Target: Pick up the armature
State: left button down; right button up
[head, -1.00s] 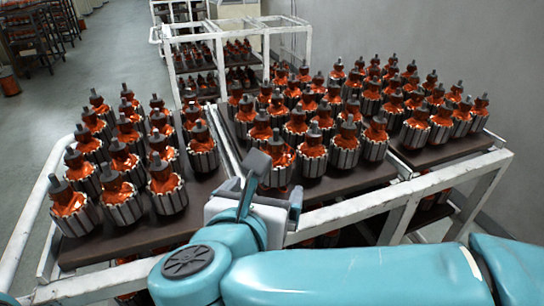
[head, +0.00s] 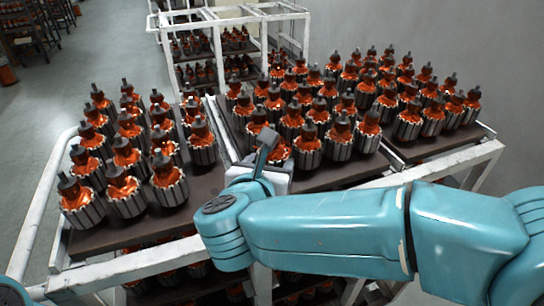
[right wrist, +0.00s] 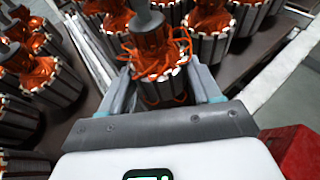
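Several armatures, each with a dark shaft, orange windings and a grey slotted core, stand upright in rows on the cart's brown trays. My right gripper (head: 268,158) is at the front edge of the middle tray, beside the front armatures. In the right wrist view its two fingers (right wrist: 163,92) stand on either side of one armature (right wrist: 157,55), with the core between them. The fingers look open, and I cannot tell whether they touch the core. In the head view that armature (head: 281,152) is mostly hidden behind the gripper. My left gripper is not in view.
The left tray (head: 135,220) and the right tray (head: 440,146) hold more armatures close by. A white cart frame (head: 395,180) runs along the front. A second white rack (head: 235,15) stands behind.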

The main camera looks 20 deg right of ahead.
aim_at(270, 156)
jog(key=shift+r, duration=0.1)
jog(key=c, duration=0.7)
jog(key=shift+c, duration=0.2)
notch_tip(270, 156, up, 19)
jog(key=shift+b, duration=0.3)
